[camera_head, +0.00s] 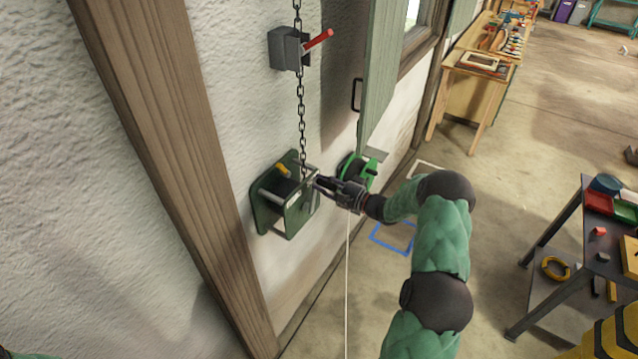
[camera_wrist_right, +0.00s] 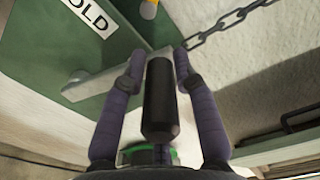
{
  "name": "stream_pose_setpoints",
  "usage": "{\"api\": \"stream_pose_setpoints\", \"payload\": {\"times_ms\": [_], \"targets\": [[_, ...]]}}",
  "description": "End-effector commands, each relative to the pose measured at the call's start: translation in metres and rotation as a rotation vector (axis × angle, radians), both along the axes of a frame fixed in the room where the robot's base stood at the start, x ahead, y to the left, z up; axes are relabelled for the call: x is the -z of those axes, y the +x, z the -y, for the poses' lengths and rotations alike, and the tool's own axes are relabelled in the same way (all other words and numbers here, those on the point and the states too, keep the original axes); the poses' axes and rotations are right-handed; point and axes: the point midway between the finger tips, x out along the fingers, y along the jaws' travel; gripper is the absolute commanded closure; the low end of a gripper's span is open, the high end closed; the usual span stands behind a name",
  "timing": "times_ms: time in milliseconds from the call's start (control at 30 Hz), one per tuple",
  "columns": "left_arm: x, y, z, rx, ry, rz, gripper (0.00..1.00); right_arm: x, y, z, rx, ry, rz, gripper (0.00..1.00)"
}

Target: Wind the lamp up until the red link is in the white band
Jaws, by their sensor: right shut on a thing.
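A green winch frame (camera_head: 266,222) is fixed to the white wall, with a yellow knob (camera_head: 283,169) on top; the knob also shows in the wrist view (camera_wrist_right: 148,9). A dark chain (camera_head: 301,110) runs up from the winch past a grey block with a red lever (camera_head: 318,41). My right gripper (camera_head: 318,184) is at the winch's right side, shut on the black crank grip (camera_wrist_right: 160,100), which lies between its fingers in the wrist view. A grey crank arm (camera_wrist_right: 100,80) shows beside it. I cannot make out a lamp, red link or white band. My left gripper is out of view.
A green reel (camera_head: 358,170) sits on the wall just beyond my right gripper, near a pale cord (camera_head: 347,270). A green shutter (camera_head: 381,70) stands out beside the window. A dark cart (camera_head: 560,235) stands right; a wooden bench (camera_head: 462,75) is behind. Floor between is mostly clear.

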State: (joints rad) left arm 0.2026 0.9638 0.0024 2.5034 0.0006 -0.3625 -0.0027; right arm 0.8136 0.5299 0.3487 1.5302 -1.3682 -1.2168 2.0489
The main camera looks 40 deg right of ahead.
Motion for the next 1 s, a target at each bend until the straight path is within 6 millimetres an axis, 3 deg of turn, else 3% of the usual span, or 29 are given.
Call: {"api": "stream_pose_setpoints", "payload": {"times_ms": [33, 300, 867, 900, 967, 1000], "targets": [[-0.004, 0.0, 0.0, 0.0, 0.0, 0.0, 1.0, -0.005, 0.003, 0.008, 0.009, 0.018, -0.001, 1.0], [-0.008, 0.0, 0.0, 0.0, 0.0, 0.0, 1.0, 0.0, 0.007, 0.019, 0.008, 0.114, -0.041, 1.0], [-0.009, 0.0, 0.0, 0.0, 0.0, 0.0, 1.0, 0.003, 0.008, 0.022, 0.008, 0.142, -0.054, 1.0], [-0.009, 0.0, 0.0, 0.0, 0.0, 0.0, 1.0, 0.003, 0.008, 0.022, 0.008, 0.141, -0.054, 0.65], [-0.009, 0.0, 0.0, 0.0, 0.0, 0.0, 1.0, 0.003, 0.008, 0.021, 0.008, 0.142, -0.055, 0.5], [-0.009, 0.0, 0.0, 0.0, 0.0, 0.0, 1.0, 0.004, 0.008, 0.021, 0.007, 0.143, -0.056, 0.5]]}}
